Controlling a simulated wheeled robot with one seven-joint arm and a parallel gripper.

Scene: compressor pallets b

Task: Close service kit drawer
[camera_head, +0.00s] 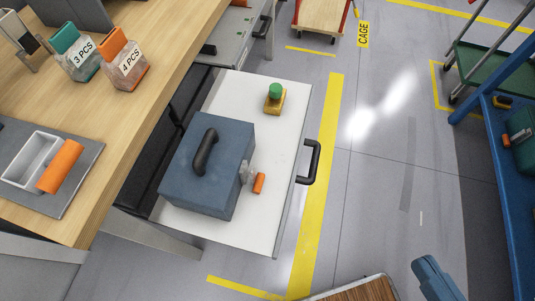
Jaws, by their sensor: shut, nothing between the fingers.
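The open drawer (289,127) sticks out from under the wooden workbench, to the right in the head view. Its white inside faces up, and a black handle (313,162) is on its right-hand front. In it sit a blue box (213,178) with a black handle, a small orange item (259,183) with a clear part beside it, and a yellow block (275,100) with a green knob. I take this to be the service kit drawer; no label shows on it. My gripper is not in view, so its place relative to the handle cannot be seen.
The workbench (150,110) carries labelled bags (123,62) and a grey mat (75,185). The floor (390,170) right of the drawer is clear, with a yellow line. A blue frame (490,140) stands at right. A wood-topped thing (365,292) is at the bottom edge.

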